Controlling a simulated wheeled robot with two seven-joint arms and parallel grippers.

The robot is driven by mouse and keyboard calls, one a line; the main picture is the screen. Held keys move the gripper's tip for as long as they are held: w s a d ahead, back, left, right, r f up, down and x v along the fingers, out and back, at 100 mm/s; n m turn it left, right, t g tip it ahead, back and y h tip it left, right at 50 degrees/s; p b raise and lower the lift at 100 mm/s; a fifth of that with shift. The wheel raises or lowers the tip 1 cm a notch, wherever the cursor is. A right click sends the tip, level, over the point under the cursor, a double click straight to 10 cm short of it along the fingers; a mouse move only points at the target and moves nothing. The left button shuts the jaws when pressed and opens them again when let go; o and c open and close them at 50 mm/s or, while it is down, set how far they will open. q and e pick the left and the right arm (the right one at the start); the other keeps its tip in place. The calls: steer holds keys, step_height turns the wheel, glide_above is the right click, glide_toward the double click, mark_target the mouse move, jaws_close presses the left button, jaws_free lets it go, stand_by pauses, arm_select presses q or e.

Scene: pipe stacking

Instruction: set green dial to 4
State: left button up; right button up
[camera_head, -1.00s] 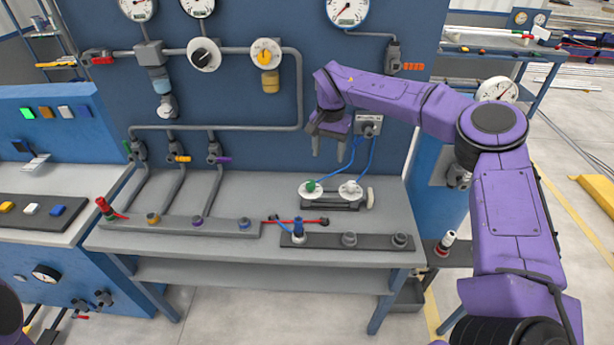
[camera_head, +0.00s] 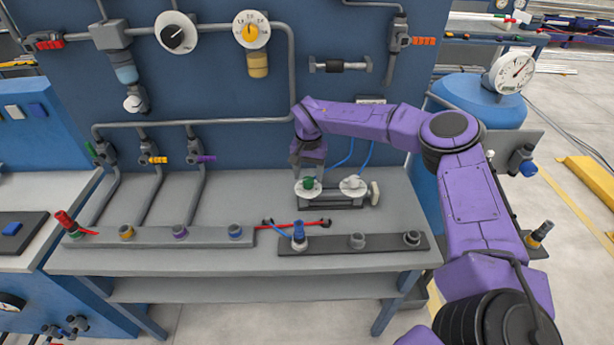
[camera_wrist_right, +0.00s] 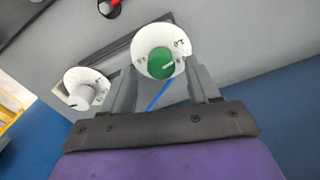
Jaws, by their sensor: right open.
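The green dial (camera_head: 309,184) is a green knob on a white numbered disc, on a small fixture standing on the grey bench. In the right wrist view the green dial (camera_wrist_right: 160,62) sits between the finger lines, with a pale pointer mark on the knob. My right gripper (camera_head: 308,172) is just above the dial. In the wrist view my right gripper (camera_wrist_right: 162,75) has its fingers spread, one on each side of the disc. I cannot tell whether they touch it. My left gripper is not in view.
A white dial (camera_head: 353,184) stands close to the right of the green one. A dark block with blue and grey fittings (camera_head: 357,241) lies in front, with a red bar (camera_head: 300,223) behind it. The blue back panel (camera_head: 230,90) rises behind the bench.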

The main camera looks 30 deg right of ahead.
step_height(320, 180, down, 2)
steer(key=shift+a+f, duration=0.15)
steer(key=shift+f, duration=0.15)
steer(key=c, duration=1)
steer(key=shift+c, duration=0.2)
